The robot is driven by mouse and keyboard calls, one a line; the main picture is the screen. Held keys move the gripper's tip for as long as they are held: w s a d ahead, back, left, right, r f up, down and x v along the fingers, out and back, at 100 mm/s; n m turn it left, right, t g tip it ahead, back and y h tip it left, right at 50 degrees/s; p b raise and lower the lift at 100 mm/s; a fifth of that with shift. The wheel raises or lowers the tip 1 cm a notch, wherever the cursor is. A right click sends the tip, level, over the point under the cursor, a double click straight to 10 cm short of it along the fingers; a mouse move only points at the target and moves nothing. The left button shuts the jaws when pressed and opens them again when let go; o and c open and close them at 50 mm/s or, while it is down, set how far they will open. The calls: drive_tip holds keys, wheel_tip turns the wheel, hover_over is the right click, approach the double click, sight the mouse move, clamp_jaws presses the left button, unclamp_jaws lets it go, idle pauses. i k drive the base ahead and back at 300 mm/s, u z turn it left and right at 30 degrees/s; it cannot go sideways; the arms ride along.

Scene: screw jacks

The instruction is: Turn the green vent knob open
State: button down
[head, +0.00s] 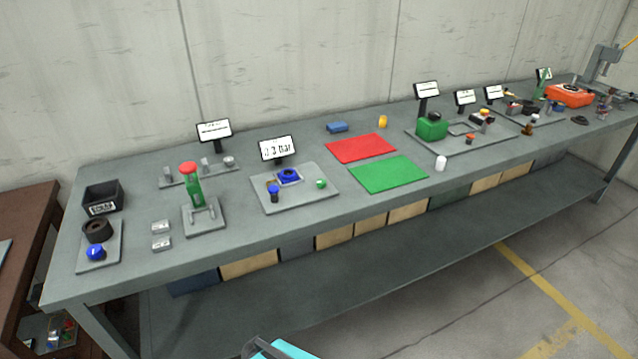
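A small round green knob (320,184) sits on the right part of a grey plate (300,201) on the long workbench. The same plate carries a blue round fitting (289,174) and a small dark post with a blue top (273,191). A display (277,149) behind them shows a reading in bar; its first digit is unclear. The knob is too small to tell which way it is turned. My gripper is not recognisable in this view, and nothing touches the knob.
Left of the plate stands a green screw jack with a red top (192,185). To its right lie a red mat (360,148) and a green mat (388,174). The bench front edge is clear near the plate.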

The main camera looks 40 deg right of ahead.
sight(321, 183)
drive_tip(key=z, duration=0.85)
drive_tip(key=k, duration=0.95)
drive_tip(key=i, duration=0.75)
